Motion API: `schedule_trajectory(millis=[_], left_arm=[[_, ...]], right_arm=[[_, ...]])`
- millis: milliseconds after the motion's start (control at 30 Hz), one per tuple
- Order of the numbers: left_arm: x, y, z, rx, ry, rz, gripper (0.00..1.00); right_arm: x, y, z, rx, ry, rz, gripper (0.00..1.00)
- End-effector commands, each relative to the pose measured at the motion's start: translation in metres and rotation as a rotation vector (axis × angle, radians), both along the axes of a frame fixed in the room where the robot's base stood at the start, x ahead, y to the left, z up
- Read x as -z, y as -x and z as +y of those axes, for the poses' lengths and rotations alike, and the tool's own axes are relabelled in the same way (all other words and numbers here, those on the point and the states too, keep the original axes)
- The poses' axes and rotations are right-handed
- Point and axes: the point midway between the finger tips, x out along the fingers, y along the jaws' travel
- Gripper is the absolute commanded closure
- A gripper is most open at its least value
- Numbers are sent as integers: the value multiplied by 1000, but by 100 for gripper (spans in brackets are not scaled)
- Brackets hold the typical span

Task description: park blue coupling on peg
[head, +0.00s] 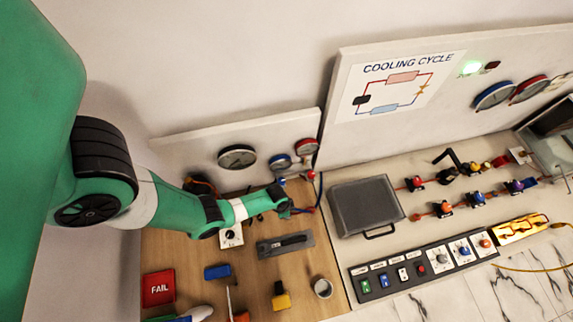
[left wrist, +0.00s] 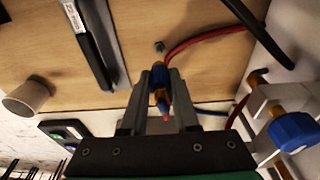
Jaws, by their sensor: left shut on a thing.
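The blue coupling (left wrist: 159,77), with a brass section and a reddish tip, is between the fingers of my left gripper (left wrist: 160,72) in the left wrist view. The gripper is shut on it. In the head view my left gripper (head: 285,206) is over the right part of the wooden board, below the small gauges, and the coupling cannot be made out there. A small grey stub (left wrist: 159,46), possibly the peg, stands on the wood just beyond the coupling. I cannot tell whether they touch. My right gripper is not in view.
A red hose (left wrist: 205,36) curves close beside the coupling. A blue valve knob (left wrist: 294,131) on brass fittings is at right. A grey tray with a black tool (head: 285,244), a cup (head: 321,287) and a red FAIL bin (head: 158,288) are on the wooden board (head: 190,255).

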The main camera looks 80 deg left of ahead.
Motion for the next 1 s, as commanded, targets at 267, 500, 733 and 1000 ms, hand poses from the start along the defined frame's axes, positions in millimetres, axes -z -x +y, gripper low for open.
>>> schedule_trajectory(millis=[267,500,733,1000], left_arm=[[34,0,0,0,0,-1,100],[39,0,0,1,0,-1,100],[38,0,0,1,0,0,100],[38,0,0,1,0,0,100]], right_arm=[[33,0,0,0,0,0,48],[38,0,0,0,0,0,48],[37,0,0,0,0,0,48],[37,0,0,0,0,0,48]])
